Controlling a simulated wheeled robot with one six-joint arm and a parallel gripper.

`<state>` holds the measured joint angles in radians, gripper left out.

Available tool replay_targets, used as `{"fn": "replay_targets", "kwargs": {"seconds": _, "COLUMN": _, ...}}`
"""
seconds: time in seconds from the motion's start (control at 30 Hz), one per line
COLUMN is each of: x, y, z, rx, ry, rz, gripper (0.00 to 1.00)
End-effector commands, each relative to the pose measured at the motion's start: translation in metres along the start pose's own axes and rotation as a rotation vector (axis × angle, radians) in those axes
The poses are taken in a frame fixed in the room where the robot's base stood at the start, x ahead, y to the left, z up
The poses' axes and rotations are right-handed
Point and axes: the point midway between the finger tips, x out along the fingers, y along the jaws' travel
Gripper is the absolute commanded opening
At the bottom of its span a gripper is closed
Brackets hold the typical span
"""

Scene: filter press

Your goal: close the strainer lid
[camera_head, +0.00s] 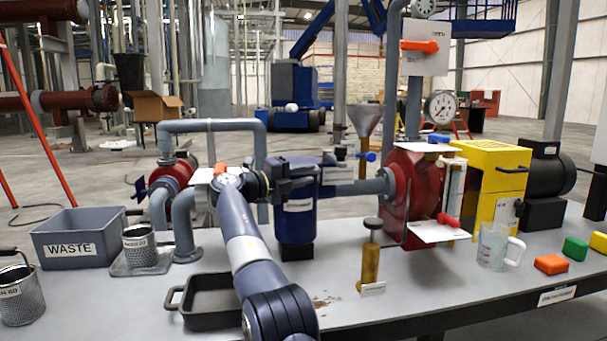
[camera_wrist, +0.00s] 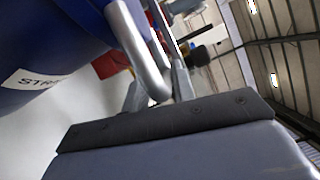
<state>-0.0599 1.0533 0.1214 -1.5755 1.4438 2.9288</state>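The strainer (camera_head: 296,222) is a dark blue upright cylinder with a white label, standing on the bench between grey pipes. Its blue side with part of the label also shows at the left of the wrist view (camera_wrist: 42,72). My gripper (camera_head: 290,180) is at the strainer's upper left, in front of its top. It covers part of the top, so I cannot tell how far the lid is open or whether I touch it. In the wrist view a rounded grey bar (camera_wrist: 142,50) stands close beside the blue body.
A grey waste bin (camera_head: 105,250) and mesh baskets (camera_head: 140,255) stand at left. A brass post (camera_head: 371,265) stands right of the strainer, before the red pump (camera_head: 402,170). A clear jug (camera_head: 490,250) is further right.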

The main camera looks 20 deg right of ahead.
Motion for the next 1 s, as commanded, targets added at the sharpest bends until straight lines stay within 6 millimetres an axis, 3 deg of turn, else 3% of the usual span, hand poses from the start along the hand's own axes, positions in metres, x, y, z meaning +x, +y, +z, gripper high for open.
{"fn": "replay_targets", "kwargs": {"seconds": 0.1, "x": 0.0, "y": 0.0, "z": 0.0, "rx": -0.001, "ry": -0.002, "rz": -0.001, "gripper": 0.34}}
{"fn": "replay_targets", "kwargs": {"seconds": 0.43, "x": -0.007, "y": -0.002, "z": 0.001, "rx": 0.0, "ry": -0.004, "rz": -0.003, "gripper": 0.34}}
{"fn": "replay_targets", "kwargs": {"seconds": 0.8, "x": -0.076, "y": -0.002, "z": 0.001, "rx": -0.001, "ry": -0.006, "rz": -0.002, "gripper": 0.34}}
{"fn": "replay_targets", "kwargs": {"seconds": 1.0, "x": -0.102, "y": -0.002, "z": 0.0, "rx": -0.001, "ry": -0.004, "rz": -0.002, "gripper": 0.34}}
